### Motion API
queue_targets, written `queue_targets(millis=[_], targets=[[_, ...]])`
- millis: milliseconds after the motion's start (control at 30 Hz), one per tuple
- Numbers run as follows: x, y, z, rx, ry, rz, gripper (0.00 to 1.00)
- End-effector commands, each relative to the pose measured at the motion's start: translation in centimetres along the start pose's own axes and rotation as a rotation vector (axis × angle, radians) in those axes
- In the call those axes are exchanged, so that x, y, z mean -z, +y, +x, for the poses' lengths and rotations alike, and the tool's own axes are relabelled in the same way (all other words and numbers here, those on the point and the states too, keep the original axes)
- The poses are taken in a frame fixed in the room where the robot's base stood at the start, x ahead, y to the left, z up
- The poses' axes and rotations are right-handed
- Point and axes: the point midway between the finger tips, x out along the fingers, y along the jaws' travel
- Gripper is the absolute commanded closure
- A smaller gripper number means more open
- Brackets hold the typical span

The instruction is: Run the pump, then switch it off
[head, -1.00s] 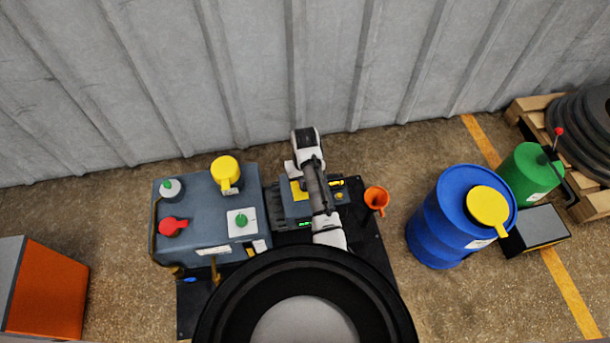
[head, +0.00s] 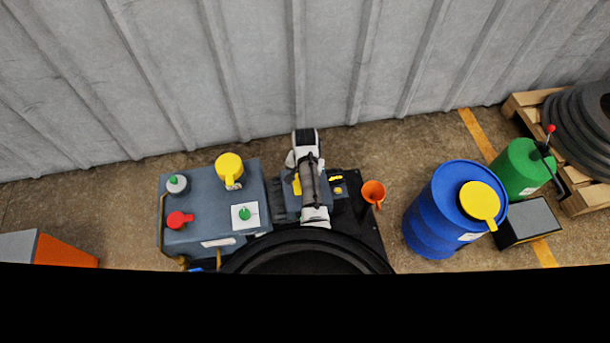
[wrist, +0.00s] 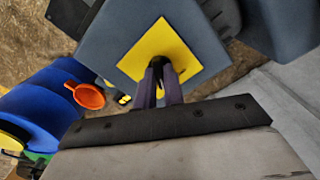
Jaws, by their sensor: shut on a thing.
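A grey-blue machine with a yellow plate stands in the middle of the head view, partly covered by my arm. The yellow plate (head: 297,184) shows beside the arm, and it fills the centre of the wrist view (wrist: 150,48). My gripper (wrist: 162,68) has its dark fingers close together at the lower edge of the yellow plate. It is shut on a small part there, which the fingers hide. The larger grey-blue housing (head: 200,209) stands to the left, with a red knob (head: 179,220) and a green knob on a white plate (head: 244,213).
An orange funnel (head: 373,191) stands to the right of the machine. Farther right are a blue drum (head: 440,220) with a yellow lid, a green can (head: 520,168) and a pallet (head: 530,105). A corrugated wall (head: 340,60) closes off the back. Bare floor lies between funnel and drum.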

Motion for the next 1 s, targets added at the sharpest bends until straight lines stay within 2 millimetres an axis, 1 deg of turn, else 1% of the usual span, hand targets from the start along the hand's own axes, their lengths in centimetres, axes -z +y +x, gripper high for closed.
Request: queue_targets(millis=[433, 467, 600, 867, 1000], targets=[[0.17, -0.02, -0.13, 0.002, 0.005, 0.012, 1.00], [0.17, -0.02, -0.13, 0.002, 0.005, 0.012, 0.87], [0.14, -0.01, -0.11, 0.001, 0.004, 0.012, 0.69], [0.08, -0.01, -0.07, 0.001, 0.002, 0.011, 0.68], [0.12, -0.04, -0.78, 0.002, 0.004, 0.010, 0.68]])
